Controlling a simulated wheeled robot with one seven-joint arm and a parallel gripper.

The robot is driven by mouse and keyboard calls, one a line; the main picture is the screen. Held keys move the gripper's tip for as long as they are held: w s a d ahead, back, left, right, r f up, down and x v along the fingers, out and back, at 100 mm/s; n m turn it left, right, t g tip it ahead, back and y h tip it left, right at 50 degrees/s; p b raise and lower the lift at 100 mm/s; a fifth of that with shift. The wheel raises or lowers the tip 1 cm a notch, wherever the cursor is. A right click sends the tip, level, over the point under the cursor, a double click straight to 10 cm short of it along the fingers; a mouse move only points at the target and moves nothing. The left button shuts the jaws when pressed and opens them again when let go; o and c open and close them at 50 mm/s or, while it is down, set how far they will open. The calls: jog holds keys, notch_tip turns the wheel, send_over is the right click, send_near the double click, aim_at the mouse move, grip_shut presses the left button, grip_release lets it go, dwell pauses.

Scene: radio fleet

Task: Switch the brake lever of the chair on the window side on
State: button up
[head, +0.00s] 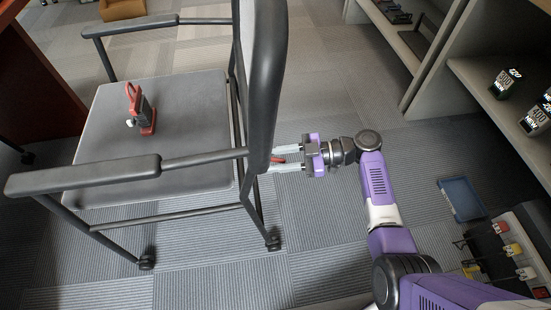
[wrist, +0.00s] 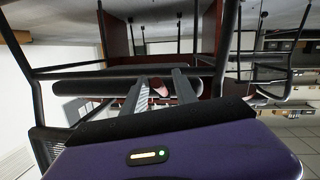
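A grey chair (head: 165,125) with black armrests and casters fills the left of the head view. A small red lever-like piece (head: 279,160) shows beside its dark backrest (head: 266,75). It also appears as a red tip (wrist: 159,88) in the wrist view. My gripper (head: 283,159) is open, its two pale fingers above and below the red piece in the head view. In the wrist view the fingers (wrist: 162,90) stand apart with the red tip between them; I cannot tell whether they touch it. The finger ends are partly hidden by the backrest.
A red and dark device (head: 142,111) stands on the chair seat. Grey shelves (head: 480,85) with small dark devices are at the right. A blue tray (head: 462,198) and a dark rack with coloured tags (head: 505,245) lie lower right.

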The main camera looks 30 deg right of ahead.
jog(key=shift+d, duration=0.1)
jog(key=p+v, duration=0.1)
jog(key=v, duration=0.6)
jog(key=shift+s+d, duration=0.2)
jog(key=shift+d, duration=0.05)
